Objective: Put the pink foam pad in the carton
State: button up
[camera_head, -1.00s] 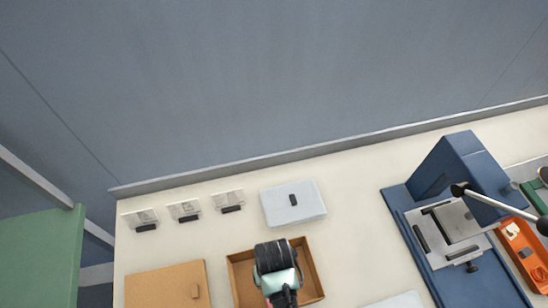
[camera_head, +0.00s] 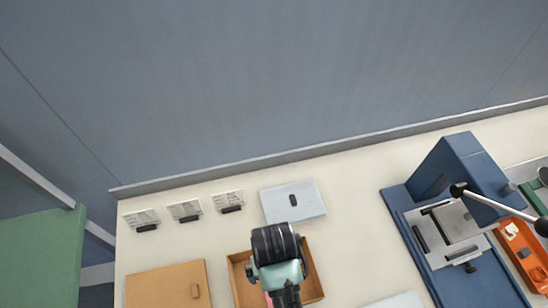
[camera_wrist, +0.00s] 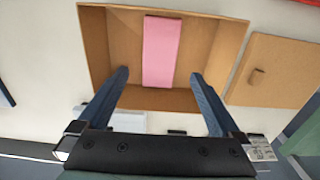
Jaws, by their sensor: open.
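The pink foam pad (camera_wrist: 160,50) lies inside the open brown carton (camera_wrist: 111,50) in the wrist view, as a long strip running from the carton's upper wall toward its lower wall. My gripper (camera_wrist: 158,76) is open and empty, its two dark fingers spread on either side of the pad's lower end and apart from it. In the head view my gripper (camera_head: 277,250) covers the middle of the carton (camera_head: 240,284), and its fingertips are hidden. Only a small pink patch shows there beside my arm.
A brown lid-like panel with a knob (camera_head: 165,287) lies left of the carton. A pale box with a dark handle (camera_head: 308,207) is behind it. Several small cards with dark bases stand at the back left. A blue machine (camera_head: 470,270) and an orange tray (camera_head: 519,246) are at the right.

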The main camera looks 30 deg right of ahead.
jog(key=w+a+r+n+t+h, duration=0.1)
jog(key=w+r+t, duration=0.4)
jog(key=w+r, duration=0.5)
jog(key=w+a+r+t, duration=0.1)
jog(key=w+r+t, duration=0.35)
jog(key=r, duration=0.95)
jog(key=w+r+n+t+h, duration=0.1)
jog(key=w+r+t, duration=0.3)
jog(key=w+r, duration=0.55)
jog(key=s+a+r+t, duration=0.1)
jog(key=a+r+t, duration=0.15)
jog(key=r, duration=0.65)
jog(key=s+a+r+t, duration=0.1)
jog(key=r+t, duration=0.3)
jog(key=r, duration=0.6)
jog(key=s+a+r+t+y, duration=0.1)
jog(key=s+a+r+t, duration=0.1)
jog(key=s+r, duration=0.3)
jog(key=s+a+r+n+t+y, duration=0.1)
jog(key=s+r+t, duration=0.4)
jog(key=r, duration=0.8)
jog(key=shift+s+a, duration=0.5)
jog(key=shift+s, duration=0.05)
